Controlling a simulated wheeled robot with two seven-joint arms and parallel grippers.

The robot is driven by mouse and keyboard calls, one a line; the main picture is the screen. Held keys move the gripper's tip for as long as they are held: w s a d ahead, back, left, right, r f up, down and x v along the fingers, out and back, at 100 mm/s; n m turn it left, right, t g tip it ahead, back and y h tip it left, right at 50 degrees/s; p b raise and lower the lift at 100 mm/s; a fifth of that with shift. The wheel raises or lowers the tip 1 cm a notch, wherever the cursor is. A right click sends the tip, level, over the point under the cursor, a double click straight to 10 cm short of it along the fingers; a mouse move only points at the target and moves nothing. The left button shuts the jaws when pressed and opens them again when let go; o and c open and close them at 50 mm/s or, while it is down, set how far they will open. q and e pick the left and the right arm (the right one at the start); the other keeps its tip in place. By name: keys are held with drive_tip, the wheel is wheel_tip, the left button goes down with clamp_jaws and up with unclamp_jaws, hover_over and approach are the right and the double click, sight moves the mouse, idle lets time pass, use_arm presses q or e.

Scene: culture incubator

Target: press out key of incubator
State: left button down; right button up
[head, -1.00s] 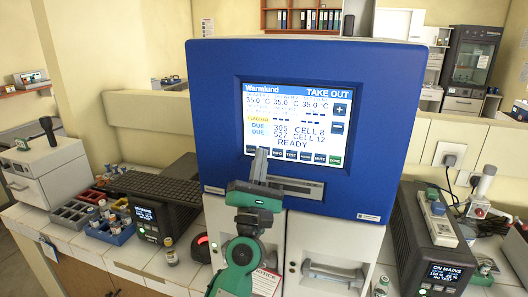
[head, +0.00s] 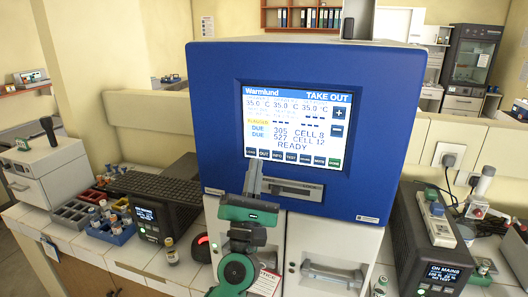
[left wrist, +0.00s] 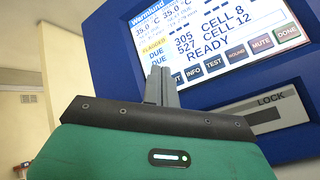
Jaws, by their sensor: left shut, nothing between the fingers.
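The incubator (head: 215,110) has a blue upper housing with a lit touch screen (head: 292,122) headed "TAKE OUT". The screen lists cells 8 and 12 as due and reads "READY". The OUT key (head: 264,153) is in the bottom key row, second from the left, and shows clear in the head view. My left gripper (head: 254,170) is shut and empty, its fingertips just below and slightly left of that key. In the left wrist view the fingertips (left wrist: 161,78) point up and partly cover the OUT key (left wrist: 178,78); contact cannot be told.
A LOCK slot panel (head: 292,188) lies under the screen. White lower doors with a handle (head: 333,275) are below.

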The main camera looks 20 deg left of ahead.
use_arm(q)
drive_tip(key=s, duration=0.2)
drive_tip(key=shift+s, duration=0.4)
idle(0.3)
